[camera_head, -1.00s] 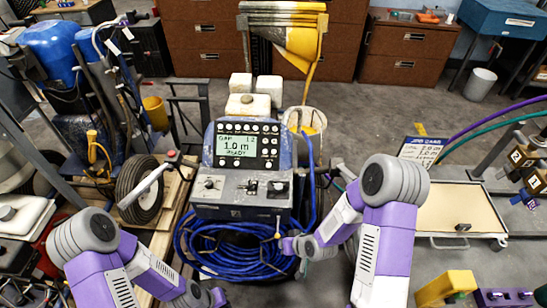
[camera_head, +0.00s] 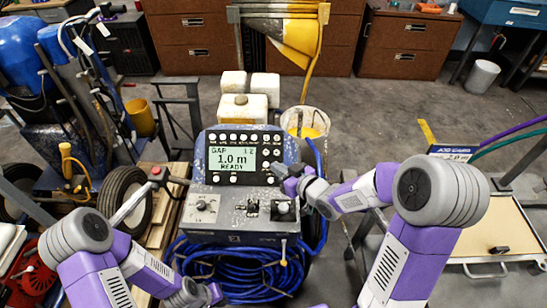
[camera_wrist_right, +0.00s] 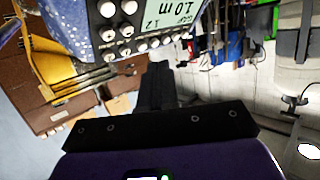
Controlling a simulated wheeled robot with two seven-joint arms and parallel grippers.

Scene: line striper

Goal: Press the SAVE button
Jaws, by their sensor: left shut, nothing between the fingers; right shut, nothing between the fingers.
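The striper's control panel (camera_head: 200,168) faces me, with a lit screen (camera_head: 232,158) reading "GAP", "1.0 m" and "READY". Small round white buttons line the screen's top, bottom and right side; their labels are too small to read, so I cannot tell which one is SAVE. My right gripper (camera_head: 280,172) is shut and empty, at the right edge of the panel near the right-hand buttons; contact cannot be told. The right wrist view shows its dark fingers (camera_wrist_right: 157,88) below the rotated screen (camera_wrist_right: 168,22) and buttons. My left gripper (camera_head: 214,293) is shut and empty, low near the hose.
Below the screen is a grey box (camera_head: 230,207) with knobs and switches. A coiled blue hose (camera_head: 230,268) lies beneath it. A bucket (camera_head: 306,123) stands behind right, and a wheel (camera_head: 125,200) stands left. Open floor lies to the back right.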

